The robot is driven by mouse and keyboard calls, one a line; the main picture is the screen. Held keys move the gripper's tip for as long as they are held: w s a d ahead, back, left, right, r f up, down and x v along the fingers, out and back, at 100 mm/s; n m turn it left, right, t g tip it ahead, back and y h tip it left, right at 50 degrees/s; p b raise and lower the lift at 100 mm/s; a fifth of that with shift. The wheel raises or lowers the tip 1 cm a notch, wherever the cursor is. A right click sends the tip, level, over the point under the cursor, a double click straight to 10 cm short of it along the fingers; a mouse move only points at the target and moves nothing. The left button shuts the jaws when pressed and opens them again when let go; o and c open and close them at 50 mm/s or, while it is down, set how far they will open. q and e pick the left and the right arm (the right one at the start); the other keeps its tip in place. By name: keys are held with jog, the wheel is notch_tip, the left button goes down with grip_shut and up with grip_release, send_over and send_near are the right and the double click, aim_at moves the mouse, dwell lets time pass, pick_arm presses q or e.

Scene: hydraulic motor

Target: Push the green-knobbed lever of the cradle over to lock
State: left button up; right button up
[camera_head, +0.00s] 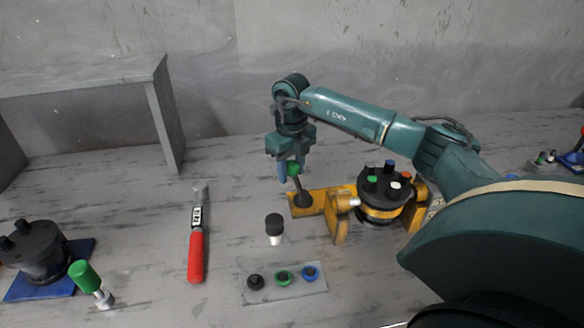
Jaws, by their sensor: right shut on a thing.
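The yellow cradle (340,233) stands on the table right of centre, with a dark round motor (372,198) seated in it. The motor carries several caps on top, among them green, orange, white and black. At the cradle's left end the lever (300,197) rises with a slight tilt to the left, its green knob (294,170) on top. My right gripper (290,170) points down from above and is shut on the green knob, which its fingers partly hide. My left gripper is not in view.
A red-handled tool (196,245) lies left of the cradle. In front are a black-capped white piece (275,229) and a plate (290,292) with black, green and blue rings. A grey shelf (90,75) stands behind.

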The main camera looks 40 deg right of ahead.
jog(key=shift+a, duration=0.2)
jog(key=shift+w+a+f, duration=0.25)
jog(key=shift+w+a, duration=0.1)
jog(key=shift+a, duration=0.3)
jog(key=shift+o, duration=0.4)
jog(key=shift+w+a+f, duration=0.25)
jog(key=shift+a+f, duration=0.05)
jog(key=shift+a, duration=0.2)
jog(key=shift+a+f, duration=0.1)
jog(key=shift+f, duration=0.05)
jog(key=o, duration=0.6)
jog(key=shift+c, duration=0.2)
